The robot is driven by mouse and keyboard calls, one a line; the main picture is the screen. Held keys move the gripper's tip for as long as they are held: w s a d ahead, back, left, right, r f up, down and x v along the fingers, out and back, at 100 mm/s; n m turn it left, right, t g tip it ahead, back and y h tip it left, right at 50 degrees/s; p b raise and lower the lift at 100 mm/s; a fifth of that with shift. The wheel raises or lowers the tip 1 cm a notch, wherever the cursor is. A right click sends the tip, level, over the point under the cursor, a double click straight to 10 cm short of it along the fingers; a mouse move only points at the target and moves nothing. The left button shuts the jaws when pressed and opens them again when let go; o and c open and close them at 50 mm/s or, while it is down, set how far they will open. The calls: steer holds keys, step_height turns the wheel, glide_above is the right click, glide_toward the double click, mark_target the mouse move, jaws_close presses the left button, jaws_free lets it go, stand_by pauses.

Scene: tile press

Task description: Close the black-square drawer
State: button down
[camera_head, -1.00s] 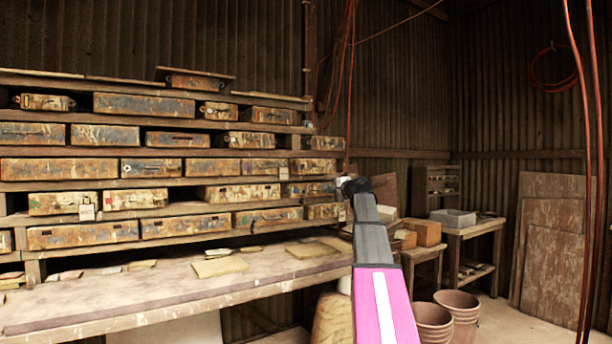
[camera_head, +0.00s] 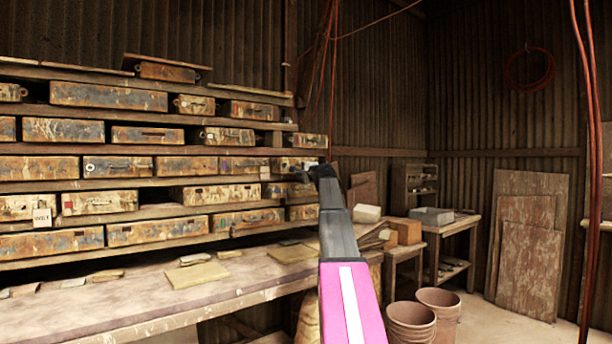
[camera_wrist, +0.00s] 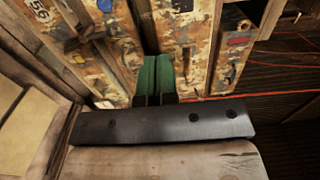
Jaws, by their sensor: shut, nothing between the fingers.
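A rack of worn, paint-flecked drawers (camera_head: 108,95) fills the left of the head view. I cannot make out which drawer bears the black square. One drawer (camera_head: 230,193) in the middle right of the rack juts out past its neighbours. My gripper (camera_head: 301,176) is at the right end of the rack, small and partly hidden by my wrist. In the wrist view, its green fingers (camera_wrist: 158,72) are together and empty, in front of the drawer fronts (camera_wrist: 119,45). Contact cannot be told.
A long bench (camera_head: 130,300) runs below the rack, with several flat tiles (camera_head: 197,275) on it. To the right stand brown buckets (camera_head: 438,305), a small table with boxes (camera_head: 403,232) and leaning boards (camera_head: 525,240). Red cables (camera_head: 332,80) hang near my arm.

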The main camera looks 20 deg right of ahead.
mark_target(287, 165)
steer(key=x, duration=0.6)
steer(key=shift+w, duration=0.35)
steer(key=shift+a, duration=0.1)
steer(key=x, duration=0.8)
steer(key=shift+w+r, duration=0.1)
steer(key=shift+w, duration=0.25)
